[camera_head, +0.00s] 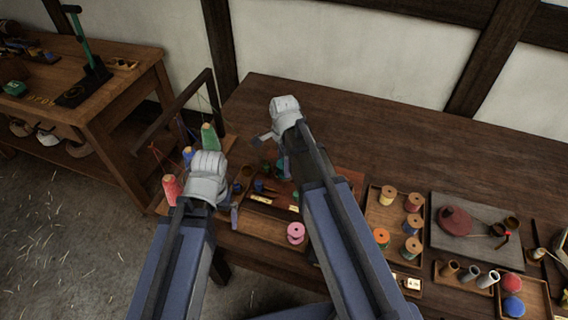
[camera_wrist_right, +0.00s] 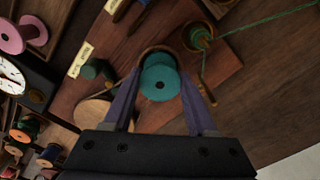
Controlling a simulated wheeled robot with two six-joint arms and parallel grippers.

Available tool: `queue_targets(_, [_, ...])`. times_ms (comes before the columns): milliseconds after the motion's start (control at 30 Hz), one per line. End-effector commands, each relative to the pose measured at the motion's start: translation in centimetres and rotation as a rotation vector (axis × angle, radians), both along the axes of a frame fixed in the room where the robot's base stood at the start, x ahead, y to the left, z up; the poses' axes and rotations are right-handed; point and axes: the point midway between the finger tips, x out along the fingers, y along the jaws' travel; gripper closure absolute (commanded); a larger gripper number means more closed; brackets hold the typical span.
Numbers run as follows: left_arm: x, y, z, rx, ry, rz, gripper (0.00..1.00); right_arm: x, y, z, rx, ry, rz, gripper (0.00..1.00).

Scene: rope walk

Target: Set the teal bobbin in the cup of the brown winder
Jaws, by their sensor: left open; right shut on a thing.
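My left gripper (camera_head: 222,200) is open and empty at the board's left.
A green reel (camera_wrist_right: 199,37) with a line running off it stands close to the bobbin. A smaller green spool (camera_wrist_right: 96,70) is on the other side. The back of the table is clear.

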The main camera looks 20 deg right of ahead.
Motion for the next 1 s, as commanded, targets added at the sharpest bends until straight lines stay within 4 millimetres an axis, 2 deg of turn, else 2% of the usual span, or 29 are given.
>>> queue_targets(100, [0.00,0.00,0.02,0.000,0.000,0.000,0.00,0.00,0.00,0.02,0.000,0.000,0.000,0.73])
queue_targets(133, [0.00,0.00,0.02,0.000,0.000,0.000,0.00,0.00,0.00,0.02,0.000,0.000,0.000,0.40])
queue_targets(400, [0.00,0.00,0.02,0.000,0.000,0.000,0.00,0.00,0.00,0.02,0.000,0.000,0.000,0.10])
queue_targets(433, [0.00,0.00,0.02,0.000,0.000,0.000,0.00,0.00,0.00,0.02,0.000,0.000,0.000,0.07])
queue_targets(600, [0.00,0.00,0.02,0.000,0.000,0.000,0.00,0.00,0.00,0.02,0.000,0.000,0.000,0.07])
queue_targets(700, [0.00,0.00,0.02,0.000,0.000,0.000,0.00,0.00,0.00,0.02,0.000,0.000,0.000,0.00])
queue_targets(1000, [0.00,0.00,0.43,0.000,0.000,0.000,0.00,0.00,0.00,0.43,0.000,0.000,0.000,0.00])
